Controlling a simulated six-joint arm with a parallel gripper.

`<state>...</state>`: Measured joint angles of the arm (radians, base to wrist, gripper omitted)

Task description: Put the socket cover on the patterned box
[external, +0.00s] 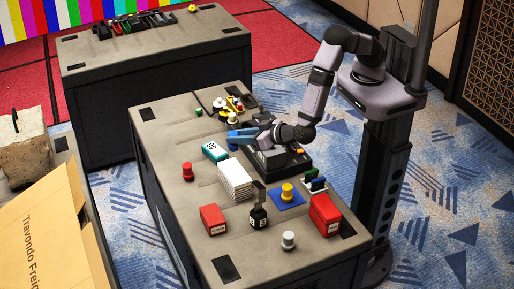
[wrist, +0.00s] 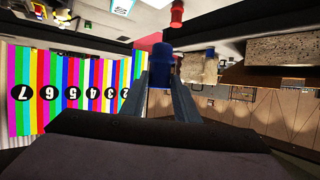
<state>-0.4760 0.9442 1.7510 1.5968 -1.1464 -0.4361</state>
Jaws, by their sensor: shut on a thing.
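My gripper (external: 246,133) is over the middle of the long table, above and beside a black device. In the wrist view, my gripper (wrist: 165,82) is shut on a dark blue cylindrical piece (wrist: 162,55), which I take to be the socket cover. It is held clear of the table, and its lower part is hidden between the fingers. A teal box with a white, marked top (external: 215,151) lies on the table just in front of my gripper. Its top also shows in the wrist view (wrist: 123,7). I cannot tell for sure whether it is the patterned box.
A white stack (external: 235,180), a red knob piece (external: 188,172), a red box (external: 213,219), a larger red box (external: 325,214) and a blue plate with a yellow knob (external: 286,196) crowd the table. The black device (external: 275,158) stands beneath my arm.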

